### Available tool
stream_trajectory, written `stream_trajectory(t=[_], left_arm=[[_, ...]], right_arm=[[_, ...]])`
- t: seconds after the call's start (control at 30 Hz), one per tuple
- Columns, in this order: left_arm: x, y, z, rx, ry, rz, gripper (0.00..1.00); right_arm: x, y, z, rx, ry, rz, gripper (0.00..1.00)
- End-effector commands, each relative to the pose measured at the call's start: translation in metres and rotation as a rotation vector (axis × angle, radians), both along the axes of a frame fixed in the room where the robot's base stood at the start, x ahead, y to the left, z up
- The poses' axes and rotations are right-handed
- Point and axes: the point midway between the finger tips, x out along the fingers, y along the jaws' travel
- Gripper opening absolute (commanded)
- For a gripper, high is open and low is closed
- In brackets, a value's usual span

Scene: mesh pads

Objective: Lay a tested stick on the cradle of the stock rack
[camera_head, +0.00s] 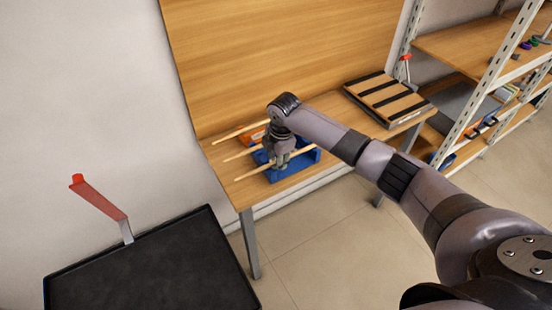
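Several thin tan sticks lie around my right gripper on the wooden table (228,180). One stick (238,131) is at the back, another (241,154) is in the middle, and a third (258,170) is at the front, passing by the fingers. My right gripper (280,163) points down over a blue holder (301,169) at the table's front edge. Its fingers are small and partly hidden, so I cannot tell whether they grip the front stick. I cannot tell which part is the stock rack's cradle. My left gripper is out of view.
Metal shelving (478,98) stands right.

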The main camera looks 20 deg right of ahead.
Motion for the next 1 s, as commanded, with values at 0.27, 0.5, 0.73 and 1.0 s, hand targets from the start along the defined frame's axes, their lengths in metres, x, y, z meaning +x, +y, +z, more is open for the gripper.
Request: stream_trajectory(t=[0.27, 0.5, 0.73, 1.0], left_arm=[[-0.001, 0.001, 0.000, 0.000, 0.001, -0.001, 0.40], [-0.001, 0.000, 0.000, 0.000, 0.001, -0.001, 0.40], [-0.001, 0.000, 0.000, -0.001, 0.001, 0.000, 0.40], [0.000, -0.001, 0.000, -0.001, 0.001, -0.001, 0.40]], right_arm=[[-0.003, 0.000, 0.026, 0.001, -0.003, 0.001, 0.35], [-0.012, -0.002, 0.077, 0.000, -0.003, 0.001, 0.35], [-0.018, -0.003, 0.110, 0.001, -0.001, 0.001, 0.35], [-0.021, -0.003, 0.117, 0.000, 0.002, 0.000, 0.35]])
